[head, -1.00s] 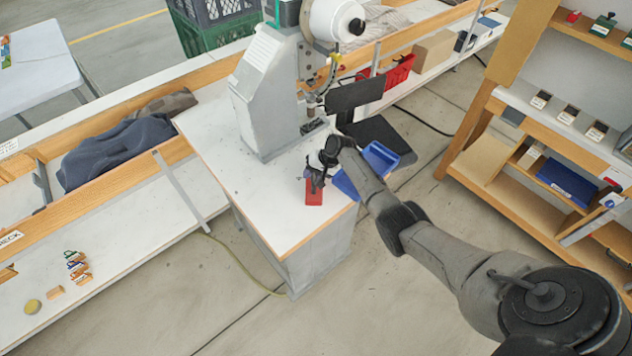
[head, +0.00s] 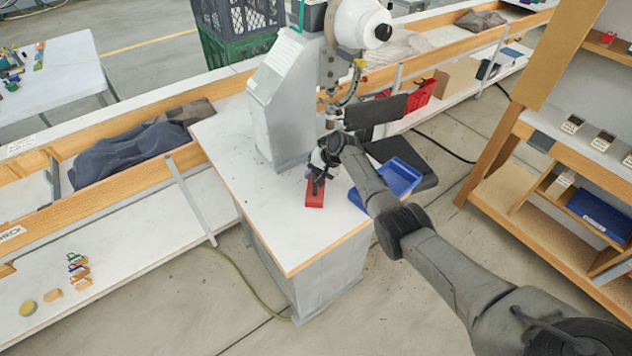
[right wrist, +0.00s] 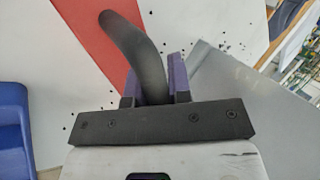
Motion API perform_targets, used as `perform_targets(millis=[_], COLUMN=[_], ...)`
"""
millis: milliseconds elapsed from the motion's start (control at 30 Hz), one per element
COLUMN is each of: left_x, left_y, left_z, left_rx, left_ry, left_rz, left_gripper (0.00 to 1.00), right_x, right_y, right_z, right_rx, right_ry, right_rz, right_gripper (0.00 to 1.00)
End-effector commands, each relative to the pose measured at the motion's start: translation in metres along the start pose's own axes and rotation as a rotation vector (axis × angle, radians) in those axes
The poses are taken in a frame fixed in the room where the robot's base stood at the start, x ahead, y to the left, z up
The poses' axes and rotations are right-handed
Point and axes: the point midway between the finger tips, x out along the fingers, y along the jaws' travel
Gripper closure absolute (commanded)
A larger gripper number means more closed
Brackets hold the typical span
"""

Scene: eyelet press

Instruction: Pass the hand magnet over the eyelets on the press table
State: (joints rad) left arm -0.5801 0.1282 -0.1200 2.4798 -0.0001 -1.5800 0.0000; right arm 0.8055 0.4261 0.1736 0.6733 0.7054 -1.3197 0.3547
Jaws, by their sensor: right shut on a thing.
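The hand magnet is a red bar (head: 315,196) with a black curved handle (right wrist: 137,45). My right gripper (head: 319,175) is shut on that handle, which stands between its purple pads (right wrist: 153,85) in the right wrist view. The red bar is low over the white press table (head: 270,220), in front of the press; whether it touches the top is unclear. Eyelets (right wrist: 66,127) show as small dark specks scattered on the white top around the bar. Any under the bar are hidden. My left gripper is out of view.
The grey press (head: 285,100) stands at the back of the table. A blue tray (head: 402,176) lies right of the magnet, partly behind my right arm. The table's front left is clear of large things. A shelf unit (head: 560,150) stands at the right.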

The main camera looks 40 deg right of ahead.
Motion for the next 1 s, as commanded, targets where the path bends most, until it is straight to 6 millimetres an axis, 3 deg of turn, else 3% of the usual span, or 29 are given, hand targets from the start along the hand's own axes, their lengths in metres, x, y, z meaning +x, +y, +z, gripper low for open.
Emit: perform_targets(millis=[567, 1000], left_x=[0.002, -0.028], left_y=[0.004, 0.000], left_z=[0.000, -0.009], left_rx=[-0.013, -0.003], left_ry=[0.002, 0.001], left_rz=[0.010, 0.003], left_gripper=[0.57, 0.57], right_x=[-0.002, -0.028], right_y=[-0.004, -0.021], right_z=[-0.003, -0.003], right_rx=[-0.001, -0.001], right_ry=[0.003, 0.003], right_rz=[-0.002, -0.003], right_gripper=[1.00, 1.00])
